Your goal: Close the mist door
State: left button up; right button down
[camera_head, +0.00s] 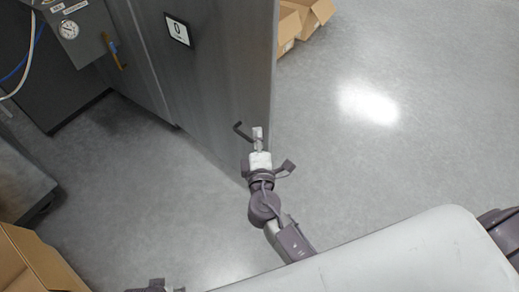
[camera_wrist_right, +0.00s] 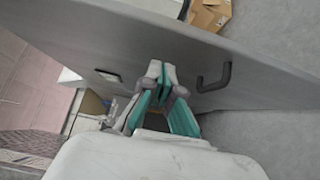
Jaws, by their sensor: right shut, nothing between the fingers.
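The mist door (camera_head: 215,75) is a tall grey panel with a label reading 0, standing swung out from the grey machine at the upper left of the head view. A dark bent handle (camera_head: 242,131) sticks out near its free edge. In the right wrist view the door (camera_wrist_right: 130,45) crosses the picture and its handle (camera_wrist_right: 214,78) is right of the fingers. My right gripper (camera_head: 258,135) is shut and empty, close beside the handle. It also shows in the wrist view (camera_wrist_right: 160,70), fingertips near the door face; contact cannot be told. My left gripper is not clearly visible.
Open cardboard boxes (camera_head: 305,18) lie on the floor beyond the door. Another box (camera_head: 35,262) is at the lower left, below a grey bench (camera_head: 20,185). A gauge (camera_head: 68,30) and hoses are at the upper left. The floor (camera_head: 400,150) to the right is clear.

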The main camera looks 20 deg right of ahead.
aim_at(266, 115)
jog(key=w+d, duration=0.2)
jog(key=w, duration=0.1)
jog(key=shift+d+p, duration=0.3)
jog(key=shift+d, duration=0.1)
pick_arm(q)
jog(key=shift+s+f, duration=0.3)
jog(key=shift+f, duration=0.4)
jog(key=shift+s+f, duration=0.25)
jog(key=shift+f, duration=0.45)
pick_arm(e)
jog(key=shift+w+d, duration=0.25)
jog(key=shift+d, duration=0.25)
